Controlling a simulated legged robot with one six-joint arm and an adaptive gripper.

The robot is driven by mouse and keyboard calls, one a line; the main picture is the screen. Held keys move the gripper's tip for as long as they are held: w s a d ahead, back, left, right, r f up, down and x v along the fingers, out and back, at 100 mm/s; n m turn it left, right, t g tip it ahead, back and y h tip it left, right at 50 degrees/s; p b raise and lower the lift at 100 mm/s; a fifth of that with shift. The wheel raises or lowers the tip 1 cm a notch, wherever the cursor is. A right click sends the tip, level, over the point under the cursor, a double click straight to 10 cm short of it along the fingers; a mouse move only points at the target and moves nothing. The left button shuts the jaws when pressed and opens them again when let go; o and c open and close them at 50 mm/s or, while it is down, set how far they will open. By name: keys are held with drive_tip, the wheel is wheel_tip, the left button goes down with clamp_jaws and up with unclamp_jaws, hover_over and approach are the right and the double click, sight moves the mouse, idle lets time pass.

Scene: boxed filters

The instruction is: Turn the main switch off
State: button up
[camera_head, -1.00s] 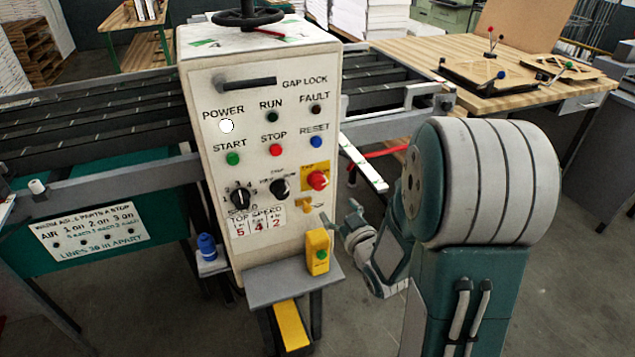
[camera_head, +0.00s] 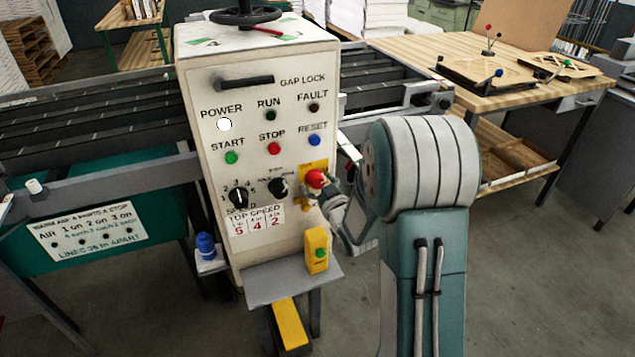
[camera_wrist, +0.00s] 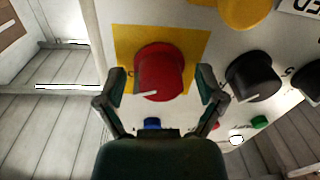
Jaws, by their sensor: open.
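The main switch is a red knob (camera_head: 315,179) on a yellow plate, low on the right of the control panel's face. In the wrist view the red knob (camera_wrist: 160,72) fills the middle, with a white pointer mark on its lower side, over the yellow plate (camera_wrist: 198,42). The POWER lamp (camera_head: 225,125) glows white. My gripper (camera_wrist: 160,82) is open, with one finger on each side of the red knob; I cannot tell whether they touch it. In the head view my gripper (camera_head: 326,188) is at the knob's right and partly covers the plate.
Two black dials (camera_head: 238,198) (camera_head: 279,187) sit left of the switch. A yellow box with a green button (camera_head: 317,250) stands below, on a grey shelf (camera_head: 290,284). A conveyor lies behind the panel; a wooden table (camera_head: 430,62) stands at the right.

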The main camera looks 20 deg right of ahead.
drive_tip(key=c, duration=1.1)
drive_tip(key=shift+n, duration=0.5)
drive_tip(key=n, duration=0.3)
drive_tip(key=shift+r+n, duration=0.15)
drive_tip(key=shift+n, duration=0.25)
drive_tip(key=n, duration=0.4)
drive_tip(key=shift+a, duration=0.1)
drive_tip(key=n, duration=0.4)
drive_tip(key=shift+n+g, duration=0.3)
drive_tip(key=n+h, duration=0.1)
drive_tip(key=n, duration=0.2)
drive_tip(key=shift+n, duration=0.4)
drive_tip(key=shift+s+f, duration=0.1)
drive_tip(key=shift+f, duration=0.1)
drive_tip(key=shift+c, duration=0.2)
